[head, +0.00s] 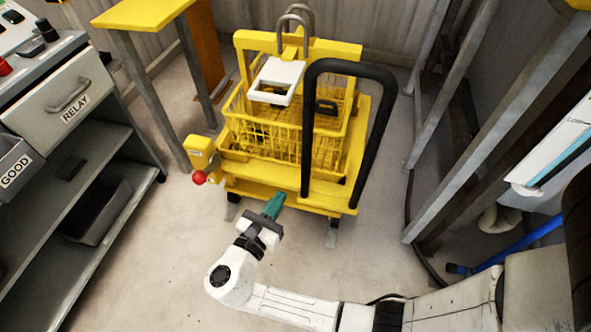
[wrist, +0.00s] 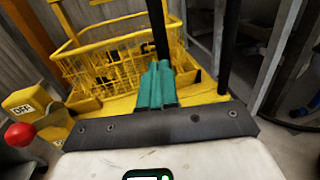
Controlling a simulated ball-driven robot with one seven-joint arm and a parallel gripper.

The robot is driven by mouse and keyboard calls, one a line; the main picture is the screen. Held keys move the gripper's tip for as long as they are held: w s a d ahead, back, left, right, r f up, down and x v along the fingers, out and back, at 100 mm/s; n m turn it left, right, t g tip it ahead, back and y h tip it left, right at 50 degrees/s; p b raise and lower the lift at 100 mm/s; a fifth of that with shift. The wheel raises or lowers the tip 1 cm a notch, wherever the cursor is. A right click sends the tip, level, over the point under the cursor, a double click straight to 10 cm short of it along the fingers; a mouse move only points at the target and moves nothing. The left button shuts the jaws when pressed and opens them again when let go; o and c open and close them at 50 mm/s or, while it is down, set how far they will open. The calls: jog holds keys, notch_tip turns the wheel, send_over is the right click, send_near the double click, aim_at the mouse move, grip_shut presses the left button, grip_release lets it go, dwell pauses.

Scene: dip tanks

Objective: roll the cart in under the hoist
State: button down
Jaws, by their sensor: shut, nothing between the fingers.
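The yellow cart (head: 270,189) stands on the floor ahead of me, with a black push handle (head: 349,66) on its near right side. A yellow wire basket (head: 262,137) sits on it and also shows in the wrist view (wrist: 120,65). A white frame (head: 277,76) and grey hooped bars (head: 294,20) show above the basket; I cannot tell whether they belong to the hoist. My gripper (head: 273,206) has its teal fingers together, empty, at the cart's near edge. In the wrist view the fingers (wrist: 157,86) overlap the handle's lower part; contact cannot be told.
A yellow box marked OFF (wrist: 24,103) with a red knob (wrist: 19,134) is at the cart's left. A shelf unit with a RELAY drawer (head: 63,95) stands left. Grey slanted posts (head: 480,120) and a blue bar (head: 520,245) are right. Floor before the cart is clear.

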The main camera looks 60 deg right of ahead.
aim_at(305, 158)
jog(key=d, duration=0.4)
jog(key=w+d+b, duration=0.1)
jog(key=d, duration=0.3)
jog(key=d+b, duration=0.1)
jog(key=d, duration=0.3)
jog(key=shift+w, duration=0.35)
jog(key=shift+d, duration=0.15)
